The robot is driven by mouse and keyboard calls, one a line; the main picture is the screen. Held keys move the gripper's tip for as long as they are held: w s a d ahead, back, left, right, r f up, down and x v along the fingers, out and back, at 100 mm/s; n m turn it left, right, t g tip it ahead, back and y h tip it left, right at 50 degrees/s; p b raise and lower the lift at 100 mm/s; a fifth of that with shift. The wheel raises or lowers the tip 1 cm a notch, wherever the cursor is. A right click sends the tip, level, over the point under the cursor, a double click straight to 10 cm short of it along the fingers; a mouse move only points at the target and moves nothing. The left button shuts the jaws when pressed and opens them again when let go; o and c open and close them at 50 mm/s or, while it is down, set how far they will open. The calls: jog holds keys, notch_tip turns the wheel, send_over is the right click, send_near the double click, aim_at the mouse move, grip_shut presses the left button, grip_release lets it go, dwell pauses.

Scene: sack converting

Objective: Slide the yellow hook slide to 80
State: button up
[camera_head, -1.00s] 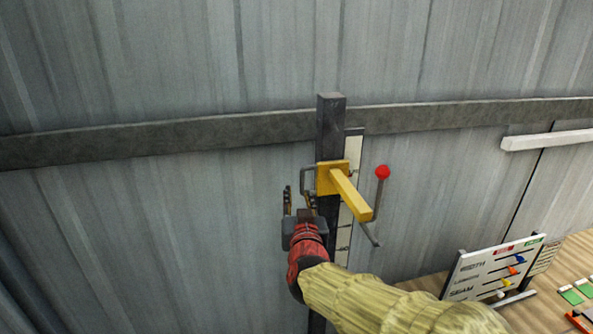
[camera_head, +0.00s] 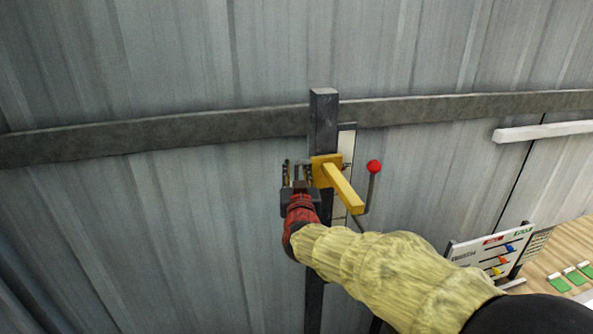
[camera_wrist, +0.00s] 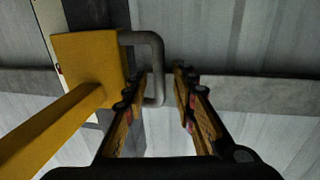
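The yellow hook slide (camera_head: 343,188) sits on a dark upright post (camera_head: 323,122), with its yellow arm sticking out towards me. In the wrist view the yellow block (camera_wrist: 82,62) carries a grey U-shaped handle (camera_wrist: 157,68) on its side. My gripper (camera_head: 295,172) is at the left of the slide, by that handle. In the wrist view my gripper (camera_wrist: 164,80) is open, its fingers apart, with the handle's outer bar near the left fingertip. I cannot tell whether they touch. A pale scale strip (camera_head: 346,146) runs behind the slide; its numbers are unreadable.
A lever with a red ball (camera_head: 374,166) stands just right of the slide. A dark horizontal rail (camera_head: 180,132) crosses the grey corrugated wall behind the post. A board with coloured pointers (camera_head: 490,254) and a wooden table (camera_head: 555,262) are at the lower right. The wall area left of the gripper is clear.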

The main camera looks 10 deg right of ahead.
grip_shut()
dwell(0.9)
